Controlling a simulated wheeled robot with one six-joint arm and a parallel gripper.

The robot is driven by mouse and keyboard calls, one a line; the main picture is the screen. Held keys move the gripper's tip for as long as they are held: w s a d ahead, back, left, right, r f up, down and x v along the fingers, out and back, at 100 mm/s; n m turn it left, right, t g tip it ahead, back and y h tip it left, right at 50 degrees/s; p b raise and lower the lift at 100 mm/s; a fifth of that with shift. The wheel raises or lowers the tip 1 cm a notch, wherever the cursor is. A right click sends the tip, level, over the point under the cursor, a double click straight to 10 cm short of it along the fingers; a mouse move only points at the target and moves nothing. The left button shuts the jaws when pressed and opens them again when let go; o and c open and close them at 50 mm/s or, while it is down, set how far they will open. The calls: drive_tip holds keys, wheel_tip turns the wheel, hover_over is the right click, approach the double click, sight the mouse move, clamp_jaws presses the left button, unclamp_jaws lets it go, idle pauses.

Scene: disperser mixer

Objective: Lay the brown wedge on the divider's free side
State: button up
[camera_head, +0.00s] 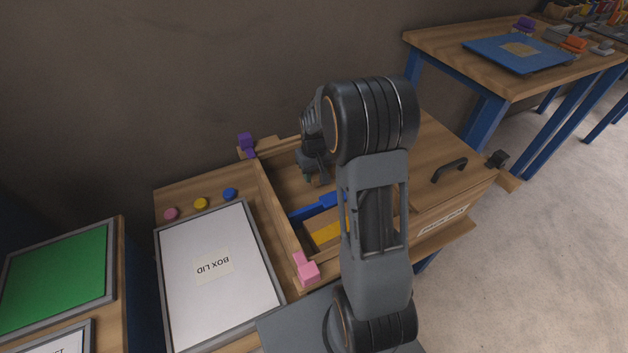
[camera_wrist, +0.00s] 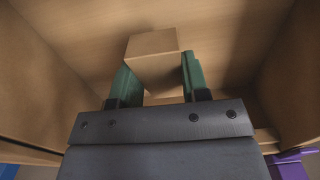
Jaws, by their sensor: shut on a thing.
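My gripper (camera_wrist: 155,80) is shut on the brown wedge (camera_wrist: 152,48), which sits between its green fingertips in the wrist view. In the head view my gripper (camera_head: 312,176) is inside the open wooden box (camera_head: 268,205), over the far side of the blue divider (camera_head: 312,209). A yellow piece (camera_head: 328,233) lies on the near side of the divider. My arm hides part of the divider and the box. The wedge is too small and dark to make out clearly in the head view. I cannot tell whether it touches the floor.
A purple block (camera_head: 246,143) and a pink block (camera_head: 307,270) stand at the box's left corners. The white box lid (camera_head: 215,275) lies left of the box, with coloured buttons (camera_head: 201,203) behind it. A wooden cover with a black handle (camera_head: 449,170) is at right.

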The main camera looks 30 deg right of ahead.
sight(314, 173)
drive_tip(key=shift+w+f+b, duration=0.1)
drive_tip(key=shift+f+b, duration=0.25)
drive_tip(key=shift+f, duration=1.25)
drive_tip(key=shift+f, duration=0.15)
drive_tip(key=o, duration=0.9)
wheel_tip(314, 173, up, 12)
drive_tip(key=p, duration=0.3)
drive_tip(key=shift+a, duration=0.1)
drive_tip(key=s+a+r+t, duration=0.1)
drive_tip(key=s+a+r, duration=0.2)
drive_tip(key=s, duration=0.5)
drive_tip(key=s+a+r+t, duration=0.2)
drive_tip(key=s+a+r, duration=0.1)
drive_tip(key=s+a, duration=0.3)
drive_tip(key=s, duration=0.2)
drive_tip(key=shift+s+r, duration=0.2)
drive_tip(key=shift+s, duration=0.1)
